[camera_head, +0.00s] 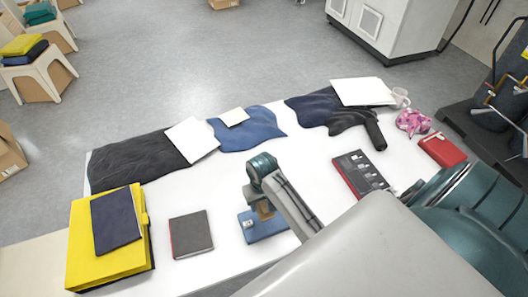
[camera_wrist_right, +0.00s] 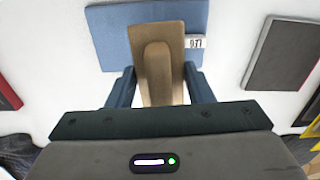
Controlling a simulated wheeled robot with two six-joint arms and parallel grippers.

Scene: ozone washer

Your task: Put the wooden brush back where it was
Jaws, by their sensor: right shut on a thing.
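The wooden brush (camera_wrist_right: 165,38) is brown and lies between the fingers of my right gripper (camera_wrist_right: 160,78), which is shut on its handle. In the head view only a small part of the brush (camera_head: 264,211) shows under my wrist. The brush head overlaps a blue mat (camera_wrist_right: 112,40) with a small white number label (camera_wrist_right: 195,42) at its edge. The same mat (camera_head: 268,229) lies at the front of the white table in the head view. I cannot tell whether the brush touches the mat. My left gripper is not in view.
A dark notebook (camera_head: 191,234) and a yellow case (camera_head: 88,255) with a navy book on top lie left of the mat. A dark box (camera_head: 361,171) lies to the right. Folded clothes (camera_head: 252,130) line the back. White table (camera_head: 229,185) shows bare between them.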

